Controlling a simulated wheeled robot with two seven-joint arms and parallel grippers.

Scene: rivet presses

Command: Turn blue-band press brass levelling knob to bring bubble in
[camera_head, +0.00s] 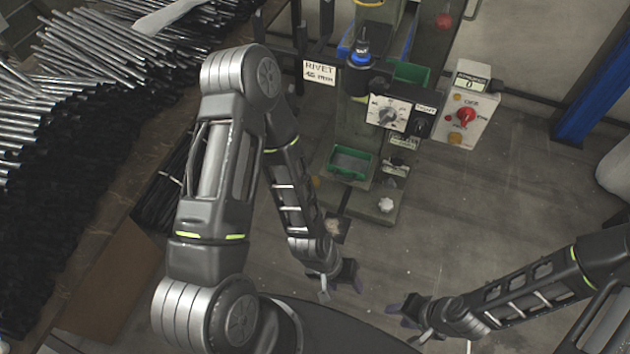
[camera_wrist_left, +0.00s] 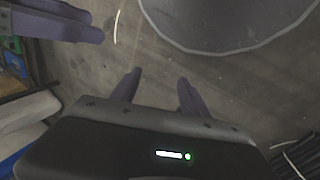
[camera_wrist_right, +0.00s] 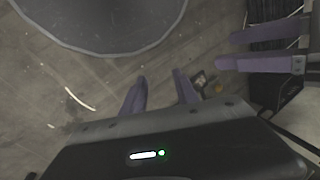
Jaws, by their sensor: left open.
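The blue-band press (camera_head: 361,58) stands upright at the centre back in the head view, with a blue ring around its head. A small pale knob (camera_head: 387,204) sits at the front of its base, and a tan lump (camera_head: 332,227) lies at the base's front left. I cannot tell which is the brass levelling knob. No bubble can be made out. My left gripper (camera_head: 341,288) is open and empty, in front of the press and apart from it. My right gripper (camera_head: 409,321) is open and empty to its right, fingers apart in the right wrist view (camera_wrist_right: 160,88).
Metal rods (camera_head: 100,50) fill the left side. The floor (camera_head: 480,215) to the right is mostly clear.

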